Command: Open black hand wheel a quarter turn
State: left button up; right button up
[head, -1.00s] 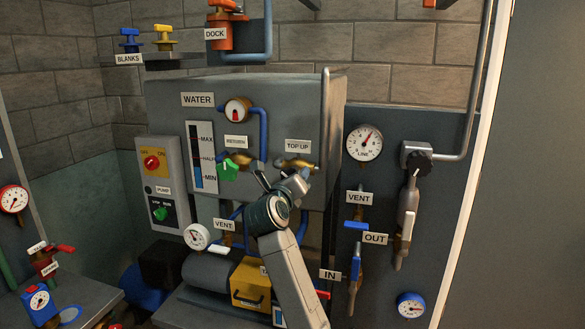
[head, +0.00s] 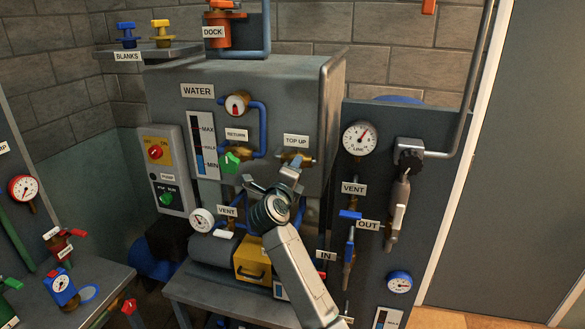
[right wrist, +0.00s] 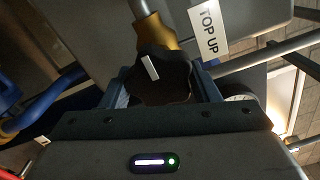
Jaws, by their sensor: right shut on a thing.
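A black lobed hand wheel (right wrist: 158,80) with a white mark shows in the right wrist view, at the end of a brass valve (right wrist: 150,30) beside the TOP UP label (right wrist: 209,27). My right gripper (right wrist: 158,88) is shut on this wheel, with one finger on either side of it. In the head view my right gripper (head: 272,187) is just below the TOP UP label (head: 297,140) and hides most of the wheel. The brass TOP UP valve (head: 293,158) shows above it. My left gripper is in neither view.
A green hand wheel (head: 230,161) sits left of my right gripper, by the RETURN label. Another black hand wheel (head: 410,158) is on the right panel, beside the LINE gauge (head: 360,138). A yellow box (head: 252,262) stands below my wrist. Blue pipes run close by.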

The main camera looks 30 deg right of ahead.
dwell(0.4)
jog(key=o, duration=1)
jog(key=shift+s+a+f, duration=0.1)
jog(key=shift+s+a, duration=0.05)
jog(key=shift+a, duration=0.05)
jog(key=b+v, duration=0.4)
jog(key=v, duration=0.6)
jog(key=shift+s+b, duration=0.15)
jog(key=shift+b, duration=0.15)
